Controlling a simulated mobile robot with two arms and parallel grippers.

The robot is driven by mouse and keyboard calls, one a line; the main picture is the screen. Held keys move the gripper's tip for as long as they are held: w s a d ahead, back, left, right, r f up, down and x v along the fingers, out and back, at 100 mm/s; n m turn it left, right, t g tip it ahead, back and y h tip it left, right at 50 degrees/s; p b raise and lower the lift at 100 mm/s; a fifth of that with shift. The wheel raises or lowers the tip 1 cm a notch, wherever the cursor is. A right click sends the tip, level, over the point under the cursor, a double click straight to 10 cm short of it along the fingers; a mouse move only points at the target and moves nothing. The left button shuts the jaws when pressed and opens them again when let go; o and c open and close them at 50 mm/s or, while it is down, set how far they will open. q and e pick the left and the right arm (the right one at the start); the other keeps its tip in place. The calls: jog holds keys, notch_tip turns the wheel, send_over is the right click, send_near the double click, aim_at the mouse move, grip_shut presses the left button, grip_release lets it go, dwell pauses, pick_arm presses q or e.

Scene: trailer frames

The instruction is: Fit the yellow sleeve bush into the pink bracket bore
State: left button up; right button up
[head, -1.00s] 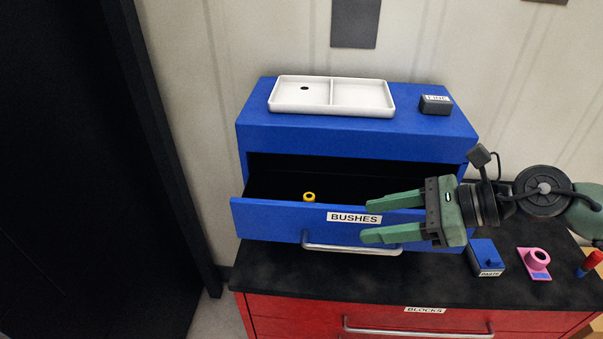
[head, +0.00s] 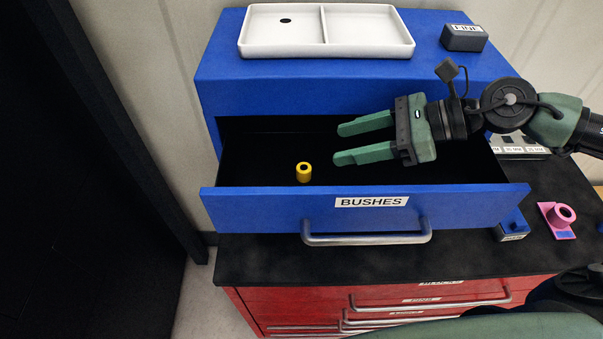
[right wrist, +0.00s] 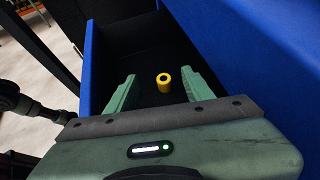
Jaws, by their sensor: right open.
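The yellow sleeve bush (head: 304,172) stands upright inside the open blue BUSHES drawer (head: 270,208), left of its middle. It also shows in the right wrist view (right wrist: 164,83), ahead of and between the fingertips. My right gripper (head: 337,142) is open and empty, over the drawer, to the right of the bush and apart from it. Its open fingers also show in the right wrist view (right wrist: 162,84). The pink bracket (head: 560,216) with its round bore lies on the black top at the right. My left gripper is not in view; a green arm part of mine shows at the bottom right.
A white two-part tray (head: 325,50) and a dark FINE block (head: 464,38) sit on the blue cabinet. A blue box (head: 512,226) stands on the black worktop (head: 270,262) beside the bracket. The drawer's front wall and handle stick out.

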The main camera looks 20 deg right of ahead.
jog(key=b, duration=0.3)
send_near(307, 168)
jog(key=shift+w+a+f, duration=0.25)
jog(key=shift+w+a, duration=0.3)
jog(key=shift+a, duration=0.05)
jog(key=shift+w+a+f+p, duration=0.15)
jog(key=shift+a+p, duration=0.4)
jog(key=shift+w+a+f+p, duration=0.25)
jog(key=shift+a+f+p, duration=0.05)
jog(key=shift+a, duration=0.1)
jog(key=p+x, duration=0.3)
jog(key=x, duration=0.1)
jog(key=shift+a+f+p, duration=0.25)
jog(key=shift+p, duration=0.15)
jog(key=shift+w+a+f, duration=0.15)
jog(key=shift+a+f, duration=0.1)
jog(key=shift+f, duration=0.1)
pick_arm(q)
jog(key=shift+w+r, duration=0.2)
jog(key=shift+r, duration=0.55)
pick_arm(e)
grip_shut()
